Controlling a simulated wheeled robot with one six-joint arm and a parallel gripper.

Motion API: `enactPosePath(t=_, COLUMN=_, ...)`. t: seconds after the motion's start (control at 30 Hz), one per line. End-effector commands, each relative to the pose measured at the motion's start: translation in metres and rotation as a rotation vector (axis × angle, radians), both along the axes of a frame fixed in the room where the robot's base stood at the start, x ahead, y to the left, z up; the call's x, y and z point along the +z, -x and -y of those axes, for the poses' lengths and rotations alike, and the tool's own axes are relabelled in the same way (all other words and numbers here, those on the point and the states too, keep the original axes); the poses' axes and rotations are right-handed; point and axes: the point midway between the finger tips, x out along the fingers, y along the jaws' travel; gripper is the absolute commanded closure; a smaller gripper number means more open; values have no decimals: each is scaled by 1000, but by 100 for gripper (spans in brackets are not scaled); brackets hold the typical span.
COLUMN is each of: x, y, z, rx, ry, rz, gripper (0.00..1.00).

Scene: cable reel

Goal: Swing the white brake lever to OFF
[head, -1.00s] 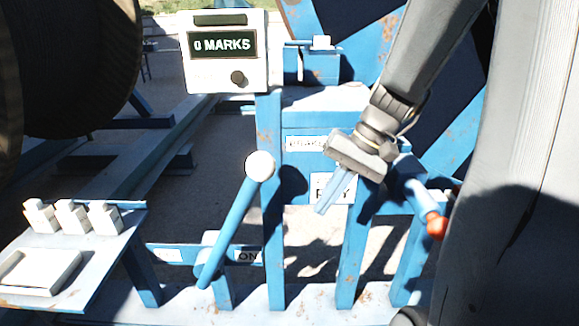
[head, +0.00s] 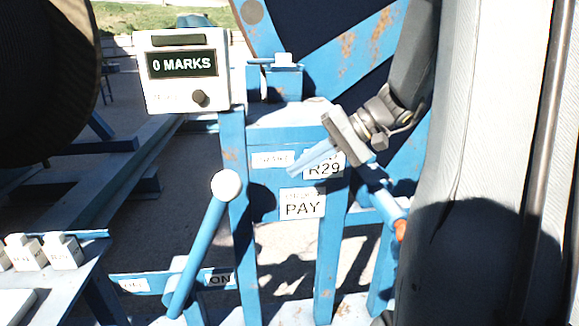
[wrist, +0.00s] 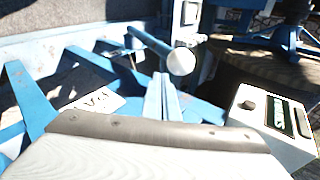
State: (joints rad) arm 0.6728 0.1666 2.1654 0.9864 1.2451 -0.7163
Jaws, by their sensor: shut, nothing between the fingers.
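The brake lever is a blue bar (head: 200,250) with a white ball knob (head: 226,186) on its upper end. It leans up to the right from the low plate, with the ON label (head: 220,279) to its right and a partly shaded label (head: 133,286) to its left. My gripper (head: 298,171) is shut and empty, right of the knob and slightly higher, in front of the labelled panel. In the wrist view, the knob (wrist: 181,61) shows just beyond and right of my blue fingertips (wrist: 163,80). No contact is visible; the exact gap is unclear.
A counter box (head: 185,70) reading 0 MARKS stands above the lever. Blue posts and a panel with a PAY label (head: 303,204) stand behind my gripper. A blue handle with an orange end (head: 400,230) is at right. A bench (head: 70,265) with white blocks is at left.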

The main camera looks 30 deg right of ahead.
Motion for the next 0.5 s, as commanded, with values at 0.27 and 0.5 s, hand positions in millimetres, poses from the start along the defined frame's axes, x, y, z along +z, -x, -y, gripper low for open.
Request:
enactPosePath(t=0.27, x=-32, y=-20, z=-40, rx=4, ry=-2, rz=-4, gripper=100)
enactPosePath(t=0.5, x=-43, y=-38, z=-72, rx=6, ry=1, rz=-1, gripper=100)
